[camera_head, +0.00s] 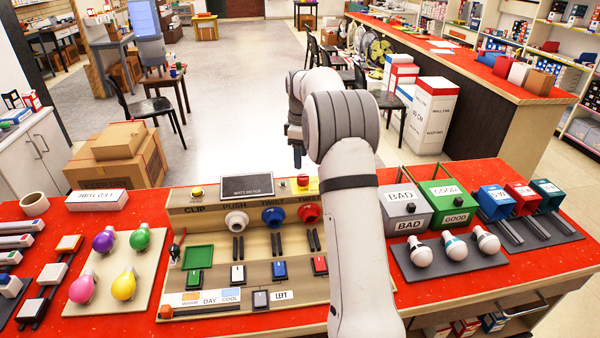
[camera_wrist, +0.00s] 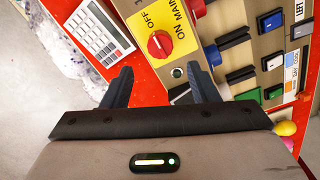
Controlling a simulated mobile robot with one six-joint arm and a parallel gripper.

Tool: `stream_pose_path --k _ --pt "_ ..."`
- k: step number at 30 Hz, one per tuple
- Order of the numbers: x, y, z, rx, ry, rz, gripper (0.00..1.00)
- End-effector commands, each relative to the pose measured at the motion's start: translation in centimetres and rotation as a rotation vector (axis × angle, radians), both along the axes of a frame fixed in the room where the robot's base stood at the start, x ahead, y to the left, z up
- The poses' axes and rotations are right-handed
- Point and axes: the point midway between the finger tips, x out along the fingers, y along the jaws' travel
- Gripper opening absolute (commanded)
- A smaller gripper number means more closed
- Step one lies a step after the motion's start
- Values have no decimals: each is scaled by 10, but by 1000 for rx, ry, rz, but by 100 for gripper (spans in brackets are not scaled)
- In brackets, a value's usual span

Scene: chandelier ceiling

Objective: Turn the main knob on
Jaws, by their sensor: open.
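The main knob (camera_wrist: 160,43) is a round red knob with a pointer ridge, on a yellow plate (camera_wrist: 186,32) marked OFF and ON MAIN, in the wrist view. In the head view a red knob (camera_head: 303,180) with a yellow plate shows at the top right of the test panel (camera_head: 190,213), partly behind my arm. My gripper (camera_wrist: 160,84) is open and empty. Its two dark fingers point toward the knob, which lies beyond and between the tips, apart from them. The knob's exact pointer setting is hard to tell. In the head view my arm hides most of the gripper.
A calculator (camera_wrist: 99,34) lies beside the panel in the wrist view. Colored bulbs (camera_head: 104,240) stand left; GOOD (camera_head: 449,194) and BAD (camera_head: 403,199) boxes stand right.

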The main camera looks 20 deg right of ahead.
Motion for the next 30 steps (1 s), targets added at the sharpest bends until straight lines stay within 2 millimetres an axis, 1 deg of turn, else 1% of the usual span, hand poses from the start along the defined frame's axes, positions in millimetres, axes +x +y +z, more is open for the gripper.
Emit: stream_pose_path --k 9,13,17,24,30 --pt "-1 1 -50 0 2 0 54" --pt "-1 1 -62 0 0 0 54" --pt "0 1 -68 -1 -1 0 54" --pt "0 1 -69 0 -1 0 53" --pt "0 2 -69 0 -1 0 37"
